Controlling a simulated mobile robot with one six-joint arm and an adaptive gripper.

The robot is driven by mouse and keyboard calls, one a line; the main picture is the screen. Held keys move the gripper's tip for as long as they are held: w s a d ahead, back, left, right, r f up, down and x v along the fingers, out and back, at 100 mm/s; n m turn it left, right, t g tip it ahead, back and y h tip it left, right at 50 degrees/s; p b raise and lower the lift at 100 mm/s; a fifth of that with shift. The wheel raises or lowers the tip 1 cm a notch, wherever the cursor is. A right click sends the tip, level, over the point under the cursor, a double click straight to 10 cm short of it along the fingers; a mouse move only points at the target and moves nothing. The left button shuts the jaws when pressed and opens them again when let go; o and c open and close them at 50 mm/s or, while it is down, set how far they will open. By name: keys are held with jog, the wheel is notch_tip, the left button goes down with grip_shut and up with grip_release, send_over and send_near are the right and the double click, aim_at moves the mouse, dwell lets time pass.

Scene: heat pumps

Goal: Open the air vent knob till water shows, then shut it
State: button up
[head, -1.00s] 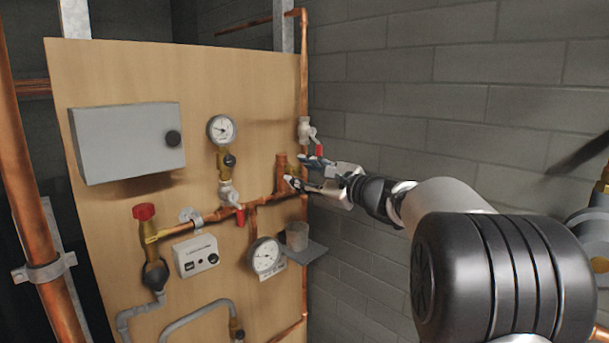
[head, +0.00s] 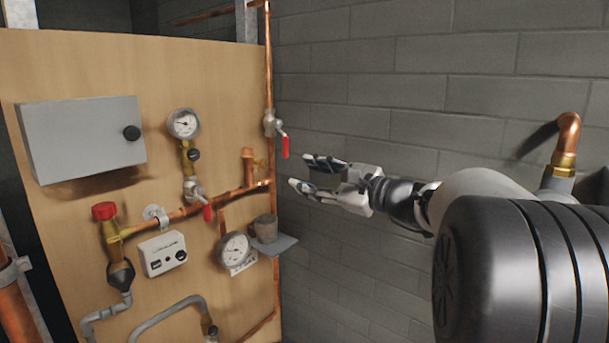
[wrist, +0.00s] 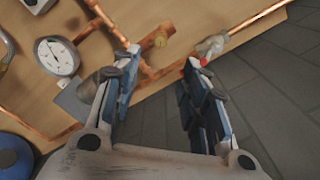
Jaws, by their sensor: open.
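The air vent is a short upright copper and brass fitting (head: 248,168) on the horizontal pipe near the board's right edge. A small brass knob (head: 260,163) sits on its right side; the knob also shows in the wrist view (wrist: 160,40), between and beyond my fingertips. My gripper (head: 300,173) is open and empty, right of the knob and apart from it. A cup (head: 264,228) stands on a small grey shelf (head: 284,243) below the vent. No water is visible at the vent, and the cup's contents cannot be made out.
A red-handled valve (head: 284,146) on the vertical pipe is close above my gripper. A second red lever (head: 208,213), a pressure gauge (head: 184,124) and a lower gauge (head: 235,248) are on the board.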

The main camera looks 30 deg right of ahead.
jog(key=m+p, duration=1)
jog(key=p, duration=1.1)
send_near(265, 163)
jog(key=p+x, duration=0.3)
jog(key=x, duration=0.5)
jog(key=shift+w+p, duration=0.15)
jog(key=shift+p, duration=0.25)
grip_shut()
